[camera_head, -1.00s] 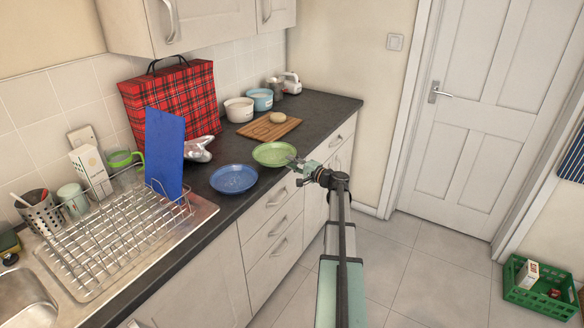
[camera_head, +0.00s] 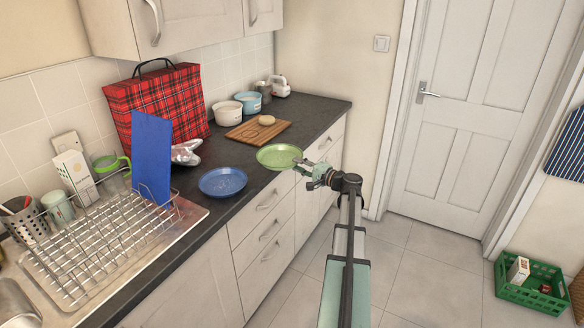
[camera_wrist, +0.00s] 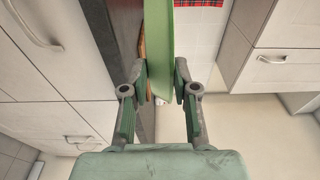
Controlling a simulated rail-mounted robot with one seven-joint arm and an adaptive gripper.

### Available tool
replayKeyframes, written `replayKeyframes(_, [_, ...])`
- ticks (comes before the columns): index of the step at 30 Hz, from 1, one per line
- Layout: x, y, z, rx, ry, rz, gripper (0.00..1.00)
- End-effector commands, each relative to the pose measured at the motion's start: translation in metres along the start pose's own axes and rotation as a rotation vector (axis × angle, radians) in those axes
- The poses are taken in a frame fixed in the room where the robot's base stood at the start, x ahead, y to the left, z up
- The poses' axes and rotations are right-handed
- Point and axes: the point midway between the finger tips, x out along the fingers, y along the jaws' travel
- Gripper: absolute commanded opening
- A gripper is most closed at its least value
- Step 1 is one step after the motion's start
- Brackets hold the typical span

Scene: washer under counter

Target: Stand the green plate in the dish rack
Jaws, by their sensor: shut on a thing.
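The green plate (camera_head: 279,157) is roughly level in the head view, above the counter's front edge. My gripper (camera_head: 304,166) is shut on its right rim. In the wrist view the plate shows edge-on (camera_wrist: 160,45) between the two fingers of my gripper (camera_wrist: 160,88). A small gap under the plate is hard to judge. The wire dish rack (camera_head: 75,264) sits on the draining board at the left, well away from the plate. A blue board (camera_head: 151,155) stands upright in its right end. The rack's middle slots look empty.
A blue plate (camera_head: 222,181) lies on the counter between rack and green plate. Behind are a tartan bag (camera_head: 158,105), crumpled foil (camera_head: 186,152), a wooden board (camera_head: 257,132) with a bun, and bowls. A cutlery holder (camera_head: 25,222) and cups stand behind the rack.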

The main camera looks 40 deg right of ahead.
Motion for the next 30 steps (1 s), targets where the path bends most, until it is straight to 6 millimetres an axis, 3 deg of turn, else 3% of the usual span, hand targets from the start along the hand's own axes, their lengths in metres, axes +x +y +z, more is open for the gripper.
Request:
replayKeyframes(12, [-0.05,-0.018,0.0,0.0,0.001,-0.001,0.0])
replayKeyframes(25, [-0.054,-0.019,-0.001,0.001,0.004,-0.001,0.0])
replayKeyframes(30, [-0.055,-0.005,-0.004,0.003,0.034,0.0,0.0])
